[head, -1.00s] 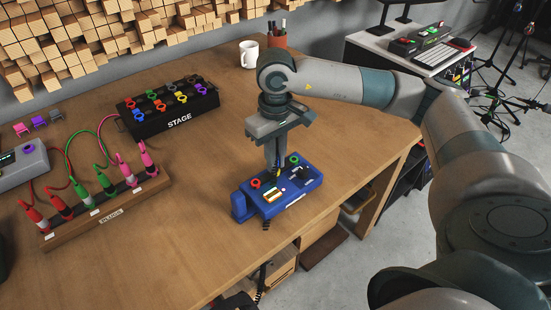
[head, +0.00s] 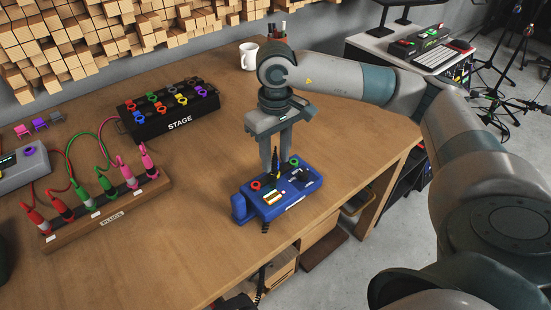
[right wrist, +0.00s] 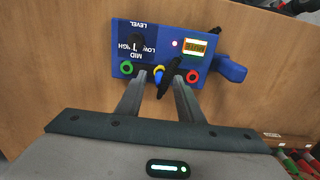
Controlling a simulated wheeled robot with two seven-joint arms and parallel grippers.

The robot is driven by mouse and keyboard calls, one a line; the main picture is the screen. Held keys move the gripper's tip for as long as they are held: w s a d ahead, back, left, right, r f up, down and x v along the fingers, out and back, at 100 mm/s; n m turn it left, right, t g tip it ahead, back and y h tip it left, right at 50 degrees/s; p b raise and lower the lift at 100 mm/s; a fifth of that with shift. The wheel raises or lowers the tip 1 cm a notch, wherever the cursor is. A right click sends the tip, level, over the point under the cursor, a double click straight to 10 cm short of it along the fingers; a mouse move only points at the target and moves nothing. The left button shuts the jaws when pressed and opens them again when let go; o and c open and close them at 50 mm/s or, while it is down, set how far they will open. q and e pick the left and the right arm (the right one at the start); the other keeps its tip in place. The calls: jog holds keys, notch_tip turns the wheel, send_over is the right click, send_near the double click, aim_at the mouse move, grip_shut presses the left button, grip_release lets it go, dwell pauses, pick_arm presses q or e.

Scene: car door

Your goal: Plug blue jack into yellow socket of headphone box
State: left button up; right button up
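The blue headphone box (head: 293,204) lies near the table's right front edge. Its red socket (head: 255,185) and green socket (head: 294,161) look empty. A dark jack (head: 275,163) stands between them, slightly tilted, at the yellow socket (right wrist: 158,70). In the right wrist view the jack (right wrist: 167,82) shows a little blue near the socket; how deep it sits cannot be told. My right gripper (head: 276,168) is over the box, its fingers spread on either side of the jack, seemingly not gripping it. My left gripper is not in view.
A black STAGE box (head: 170,110) with several coloured sockets stands further back. A wooden PLUGS rack (head: 110,216) with red, green and pink plugs is at left. A white mug (head: 249,55) and pen pot (head: 277,40) stand at the back. The table's front middle is clear.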

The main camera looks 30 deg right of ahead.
notch_tip(320, 180, up, 15)
jog(key=p, duration=0.5)
jog(key=shift+p, duration=0.35)
dwell(0.3)
